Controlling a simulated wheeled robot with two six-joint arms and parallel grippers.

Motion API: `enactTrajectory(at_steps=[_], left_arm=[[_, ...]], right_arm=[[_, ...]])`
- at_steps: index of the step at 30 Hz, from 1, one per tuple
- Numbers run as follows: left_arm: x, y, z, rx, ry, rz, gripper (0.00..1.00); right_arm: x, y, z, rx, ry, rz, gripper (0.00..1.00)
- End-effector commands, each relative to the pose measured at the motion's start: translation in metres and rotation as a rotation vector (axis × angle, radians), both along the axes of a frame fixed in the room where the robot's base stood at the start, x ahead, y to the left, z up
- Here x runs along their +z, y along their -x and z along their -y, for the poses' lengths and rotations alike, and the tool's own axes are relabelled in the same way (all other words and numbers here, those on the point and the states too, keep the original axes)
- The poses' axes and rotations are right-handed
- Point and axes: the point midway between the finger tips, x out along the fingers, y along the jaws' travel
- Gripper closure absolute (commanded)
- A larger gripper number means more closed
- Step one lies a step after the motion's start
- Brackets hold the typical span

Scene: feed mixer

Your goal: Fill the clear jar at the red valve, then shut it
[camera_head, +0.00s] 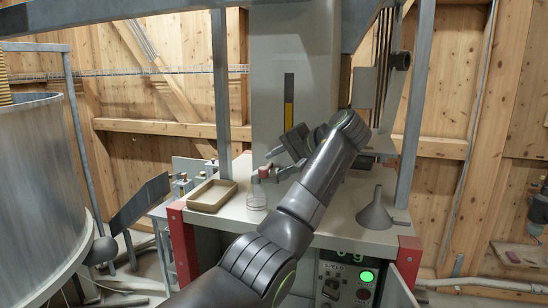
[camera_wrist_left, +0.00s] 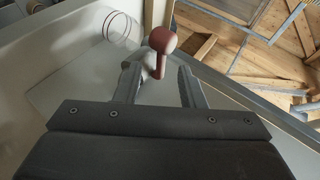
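The red valve (camera_head: 265,172) has a rounded red handle and sits just above the clear jar (camera_head: 257,196). The jar stands upright on the grey bench top and looks empty. In the left wrist view the red handle (camera_wrist_left: 163,42) shows at the far end of the gap between my finger tips, and the jar (camera_wrist_left: 120,25) shows as thin rings to its left. My left gripper (camera_head: 280,160) is open, with its fingers apart around the line of the handle. I cannot tell whether a finger touches it. My right gripper is not in view.
A shallow tan tray (camera_head: 212,195) lies left of the jar. A grey funnel (camera_head: 375,213) stands on the bench at the right. Below is a panel with a green light (camera_head: 367,276) and a green display (camera_head: 350,251) that seems to read 0 g. Steel posts frame the bench.

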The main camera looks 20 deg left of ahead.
Motion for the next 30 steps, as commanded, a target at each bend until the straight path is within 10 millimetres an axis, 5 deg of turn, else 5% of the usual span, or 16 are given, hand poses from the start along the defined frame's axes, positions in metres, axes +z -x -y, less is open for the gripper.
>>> enactTrajectory(at_steps=[17,25,30], left_arm=[[-0.013,-0.010,-0.020,-0.002,0.000,0.001,0.64],[-0.013,-0.010,-0.019,-0.001,0.000,0.001,0.99],[-0.013,-0.010,-0.019,-0.001,0.001,0.000,1.00]], right_arm=[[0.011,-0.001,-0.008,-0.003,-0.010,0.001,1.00],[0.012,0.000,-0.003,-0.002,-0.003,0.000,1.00],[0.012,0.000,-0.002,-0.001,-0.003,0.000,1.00]])
